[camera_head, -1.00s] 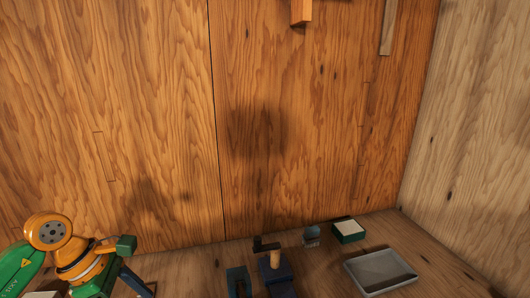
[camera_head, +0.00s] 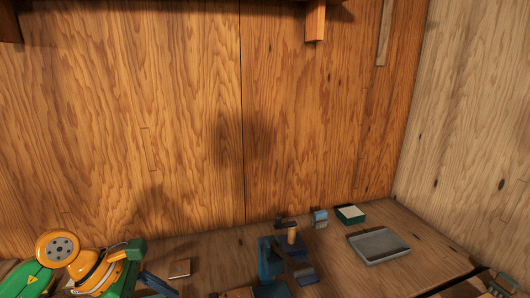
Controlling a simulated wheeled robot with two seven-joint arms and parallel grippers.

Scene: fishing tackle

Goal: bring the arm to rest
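My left arm (camera_head: 85,268), orange and green, comes in at the lower left, above the near left part of the bench. Its dark blue-grey end part (camera_head: 158,284) runs down towards the bottom edge. The fingertips do not show clearly, so I cannot tell whether the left gripper is open or shut, or whether it holds anything. I cannot make out my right gripper.
A wooden bench (camera_head: 215,250) runs along the plank wall. Part of a greenish thing (camera_head: 497,283) shows lower right.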

